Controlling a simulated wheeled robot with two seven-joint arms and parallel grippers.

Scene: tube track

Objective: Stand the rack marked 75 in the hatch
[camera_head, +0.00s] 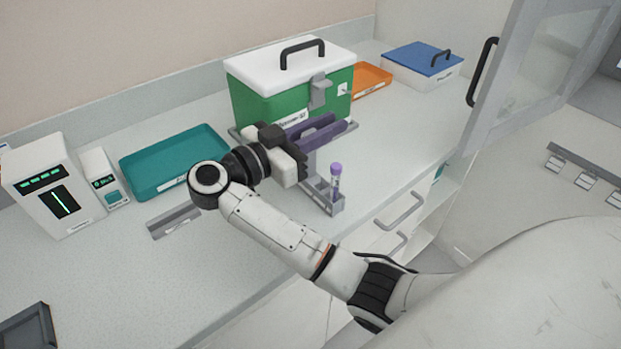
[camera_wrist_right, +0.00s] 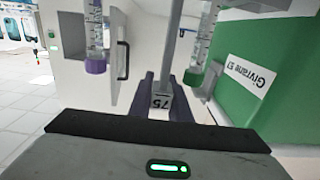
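The rack marked 75 is a small grey rack (camera_head: 325,197) with an upright post. A purple-capped tube (camera_head: 336,182) stands in it. My right gripper (camera_head: 325,130) has its purple fingers closed on the post, in front of the green box. In the right wrist view the post carries the upside-down 75 label (camera_wrist_right: 162,102) between the fingers; a purple-capped tube (camera_wrist_right: 95,45) and a green-capped tube (camera_wrist_right: 200,55) flank it. I cannot tell whether the rack touches the counter. A glazed door (camera_head: 540,75) with a black handle stands open at right; the hatch opening is unclear. My left gripper is out of view.
A green box (camera_head: 262,108) with a white lid stands behind the gripper. A teal tray (camera_head: 175,162), white devices (camera_head: 50,185), an orange tray (camera_head: 372,80) and a blue-lidded box (camera_head: 420,62) stand on the counter. A grey labelled strip (camera_head: 172,222) lies left of my arm.

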